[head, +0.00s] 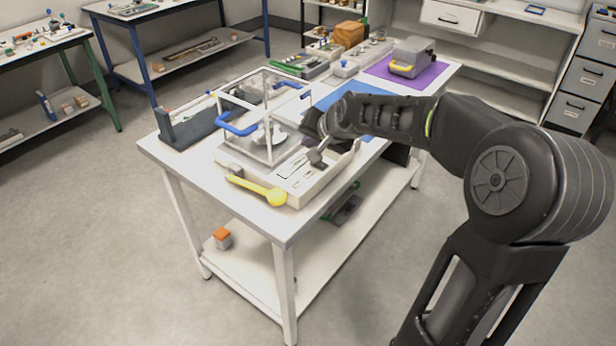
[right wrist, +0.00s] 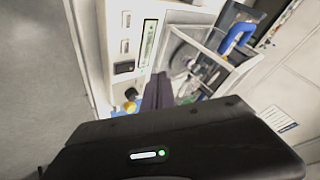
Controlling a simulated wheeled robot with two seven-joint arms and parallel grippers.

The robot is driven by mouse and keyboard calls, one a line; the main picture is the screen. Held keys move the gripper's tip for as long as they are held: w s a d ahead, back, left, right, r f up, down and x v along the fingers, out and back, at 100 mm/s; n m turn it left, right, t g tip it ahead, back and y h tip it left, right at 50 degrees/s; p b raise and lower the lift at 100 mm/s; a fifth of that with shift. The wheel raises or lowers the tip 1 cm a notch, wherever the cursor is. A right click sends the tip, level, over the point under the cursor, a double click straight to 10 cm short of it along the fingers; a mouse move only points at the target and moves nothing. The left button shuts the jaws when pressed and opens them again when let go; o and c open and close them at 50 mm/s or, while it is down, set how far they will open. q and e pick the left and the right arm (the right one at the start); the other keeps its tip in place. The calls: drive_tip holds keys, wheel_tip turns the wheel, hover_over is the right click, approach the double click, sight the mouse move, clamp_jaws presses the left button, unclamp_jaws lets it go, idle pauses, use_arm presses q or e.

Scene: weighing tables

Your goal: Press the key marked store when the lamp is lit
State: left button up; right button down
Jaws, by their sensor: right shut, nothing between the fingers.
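A weighing balance with a clear draft shield (head: 265,118) and a pale base (head: 305,187) stands on the near white table. In the right wrist view its front panel shows a narrow display (right wrist: 148,42) and a dark key (right wrist: 124,68) beside it. Key markings are too small to read. I cannot make out a lit lamp on the panel. My right gripper (head: 317,158) is shut and empty, over the panel at the balance's near right side. In the right wrist view its fingers (right wrist: 158,92) point at the panel; contact cannot be told. My left gripper is out of view.
Blue handles (head: 238,126) sit on the shield. A dark grey holder (head: 188,127) stands to the left. A grey device (head: 411,58) rests on a purple mat (head: 436,72) at the table's far end.

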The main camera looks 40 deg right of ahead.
wheel_tip(320, 180, down, 7)
drive_tip(key=b, duration=0.4)
drive_tip(key=shift+r, duration=0.2)
drive_tip(key=shift+f+b, duration=0.1)
drive_tip(key=shift+b, duration=0.25)
idle(1.4)
drive_tip(key=shift+f+b, duration=0.3)
drive_tip(key=shift+f, duration=0.05)
drive_tip(key=shift+f+b, duration=0.3)
drive_tip(key=shift+f, duration=0.05)
idle(0.6)
drive_tip(key=shift+r, duration=0.1)
drive_tip(key=shift+r+p, duration=0.65)
drive_tip(key=shift+r, duration=0.05)
wheel_tip(320, 180, up, 5)
drive_tip(key=p, duration=0.4)
idle(0.3)
